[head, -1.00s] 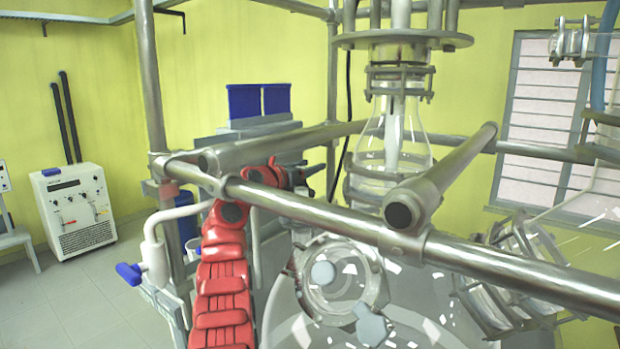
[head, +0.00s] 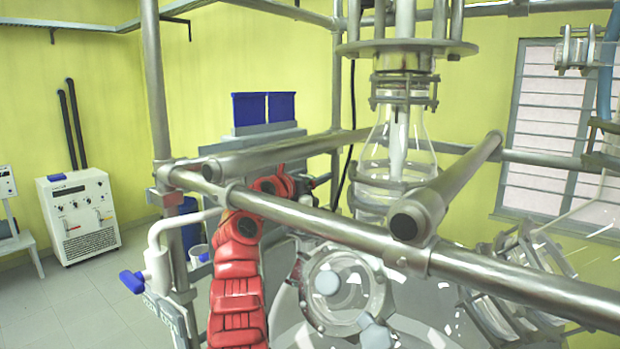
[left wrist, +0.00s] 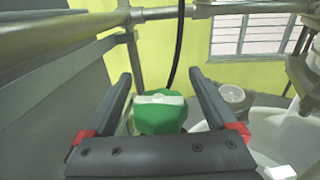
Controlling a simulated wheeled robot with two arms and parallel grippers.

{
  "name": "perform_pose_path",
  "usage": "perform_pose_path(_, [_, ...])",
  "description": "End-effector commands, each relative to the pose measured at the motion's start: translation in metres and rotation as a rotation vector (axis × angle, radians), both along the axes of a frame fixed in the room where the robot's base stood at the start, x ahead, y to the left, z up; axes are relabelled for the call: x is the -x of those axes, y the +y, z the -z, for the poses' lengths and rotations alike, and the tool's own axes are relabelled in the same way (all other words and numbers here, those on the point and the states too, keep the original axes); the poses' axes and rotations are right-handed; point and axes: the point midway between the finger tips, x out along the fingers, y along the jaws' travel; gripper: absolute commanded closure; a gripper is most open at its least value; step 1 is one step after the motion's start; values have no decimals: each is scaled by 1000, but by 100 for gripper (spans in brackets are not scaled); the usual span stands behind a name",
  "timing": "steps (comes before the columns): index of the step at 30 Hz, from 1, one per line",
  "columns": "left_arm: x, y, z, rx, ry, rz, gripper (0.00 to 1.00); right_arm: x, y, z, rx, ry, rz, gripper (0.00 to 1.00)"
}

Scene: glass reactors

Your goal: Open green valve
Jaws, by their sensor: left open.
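The green valve (left wrist: 160,117) shows in the left wrist view as a green knob with a pale bar across its top. My left gripper (left wrist: 159,78) is open, its two dark fingers on either side of the valve in that view, with visible space between them and the knob. I cannot tell whether the fingers are level with it in depth. In the head view my red left arm reaches behind the front steel rail, and the left gripper (head: 318,182) shows as a small dark shape beyond it. The valve is hidden there. My right gripper is not in view.
A thick steel rail (head: 310,222) crosses in front of my left arm, with a second bar (head: 455,185) jutting toward the camera. Glass vessels (head: 345,285) fill the lower right. A blue-handled pipe (head: 133,281) stands left of the arm. Open floor (head: 85,310) lies farther left.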

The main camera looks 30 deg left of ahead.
Motion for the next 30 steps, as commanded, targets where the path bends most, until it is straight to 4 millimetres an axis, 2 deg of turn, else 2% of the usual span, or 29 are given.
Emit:
perform_pose_path(4, [8, 1, 2, -1, -4, -1, 8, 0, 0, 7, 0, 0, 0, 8])
perform_pose_path(8, [25, 1, 5, -4, -3, -3, 8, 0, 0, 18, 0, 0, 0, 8])
perform_pose_path(15, [86, 0, 8, -7, -2, -4, 8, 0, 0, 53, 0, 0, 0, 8])
perform_pose_path(21, [136, 1, 6, -4, 1, -3, 8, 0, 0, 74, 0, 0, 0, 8])
perform_pose_path(25, [157, 0, 3, -3, -2, -1, 8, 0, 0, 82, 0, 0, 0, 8])
perform_pose_path(30, [171, 0, 2, -1, 1, -1, 8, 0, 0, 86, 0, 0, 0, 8])
